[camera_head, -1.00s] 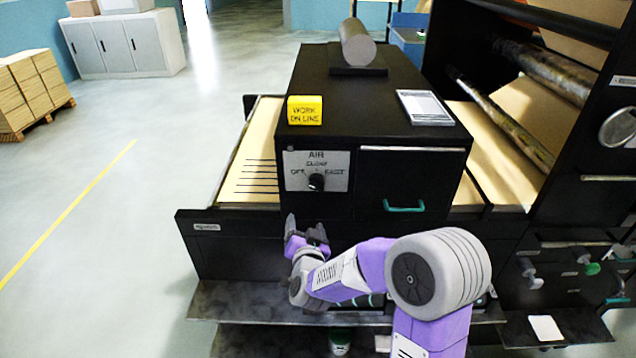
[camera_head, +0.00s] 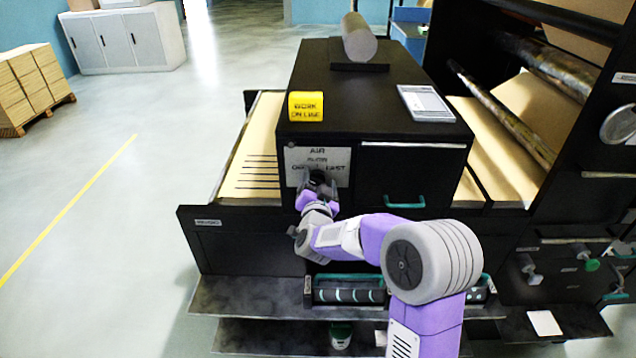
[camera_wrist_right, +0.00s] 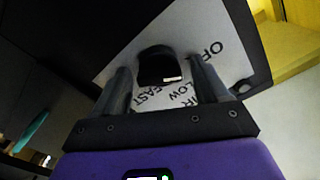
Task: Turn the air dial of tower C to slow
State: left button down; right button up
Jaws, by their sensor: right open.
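The air dial (camera_wrist_right: 158,66) is a black knob with a white mark, on a white plate (camera_head: 335,160) lettered AIR, OFF, SLOW, FAST on the front of the black tower. In the right wrist view the plate (camera_wrist_right: 190,45) is tilted and the dial lies between the two fingers. My right gripper (camera_wrist_right: 160,85) is open around the dial; I cannot tell whether either finger touches it. In the head view my right gripper (camera_head: 318,185) covers most of the dial and part of the lettering. My left gripper is not in view.
A yellow WORK ON LINE block (camera_head: 306,107) stands on the tower top, with a grey tablet-like panel (camera_head: 425,103) and a grey roll (camera_head: 357,40). A green handle (camera_head: 404,202) sticks out right of the dial. A dark shelf (camera_head: 250,297) juts out below.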

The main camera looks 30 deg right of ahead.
jog(key=c, duration=1)
jog(key=shift+o, duration=0.2)
jog(key=shift+f+m+b, duration=0.15)
jog(key=shift+m+b, duration=0.35)
jog(key=shift+b, duration=0.4)
jog(key=m+b, duration=0.3)
jog(key=b, duration=0.1)
jog(key=m+b, duration=0.4)
jog(key=b, duration=0.1)
jog(key=shift+s+d+f+m, duration=0.1)
jog(key=shift+f+m, duration=0.05)
jog(key=shift+m, duration=0.15)
jog(key=shift+m+b, duration=1.7)
jog(key=shift+b, duration=0.1)
jog(key=o, duration=1)
jog(key=shift+c, duration=0.2)
jog(key=shift+s, duration=0.1)
